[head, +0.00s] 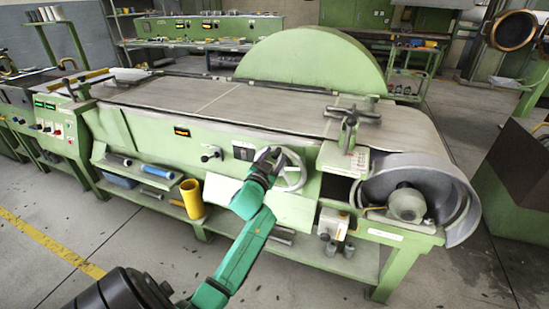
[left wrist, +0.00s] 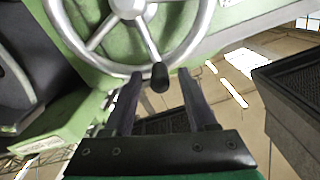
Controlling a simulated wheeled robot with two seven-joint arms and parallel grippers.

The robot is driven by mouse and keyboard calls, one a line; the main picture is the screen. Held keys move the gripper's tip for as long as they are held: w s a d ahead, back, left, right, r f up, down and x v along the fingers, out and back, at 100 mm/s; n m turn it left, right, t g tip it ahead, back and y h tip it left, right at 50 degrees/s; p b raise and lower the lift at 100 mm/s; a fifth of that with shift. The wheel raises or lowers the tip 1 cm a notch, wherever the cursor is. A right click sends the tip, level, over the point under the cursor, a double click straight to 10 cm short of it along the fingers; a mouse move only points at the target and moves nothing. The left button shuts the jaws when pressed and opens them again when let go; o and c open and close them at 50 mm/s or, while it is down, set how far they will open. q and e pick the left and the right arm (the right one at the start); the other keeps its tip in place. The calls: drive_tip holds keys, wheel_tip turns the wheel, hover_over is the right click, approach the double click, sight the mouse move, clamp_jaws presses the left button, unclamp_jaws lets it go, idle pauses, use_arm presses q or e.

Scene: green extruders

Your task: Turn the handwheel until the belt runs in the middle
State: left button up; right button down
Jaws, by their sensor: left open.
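The grey belt (head: 215,100) lies along the top of the green machine and runs over the roller end at the right. I cannot tell how well it is centred. The handwheel (head: 300,180) is a grey spoked wheel on the machine's front face; it also shows large in the left wrist view (left wrist: 197,42). A black knob (left wrist: 160,77) shows at its lower rim. My left gripper (head: 268,159) is open at the handwheel, partly covering its left side. In the left wrist view its fingers (left wrist: 163,90) stand either side of the knob; contact is unclear. My right gripper is out of view.
A dark star-shaped handle (head: 352,117) stands above the belt's right part. A rounded grey guard (head: 455,205) surrounds the roller end. The floor (head: 130,245) in front is clear.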

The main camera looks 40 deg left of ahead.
use_arm(q)
clamp_jaws()
idle(1.3)
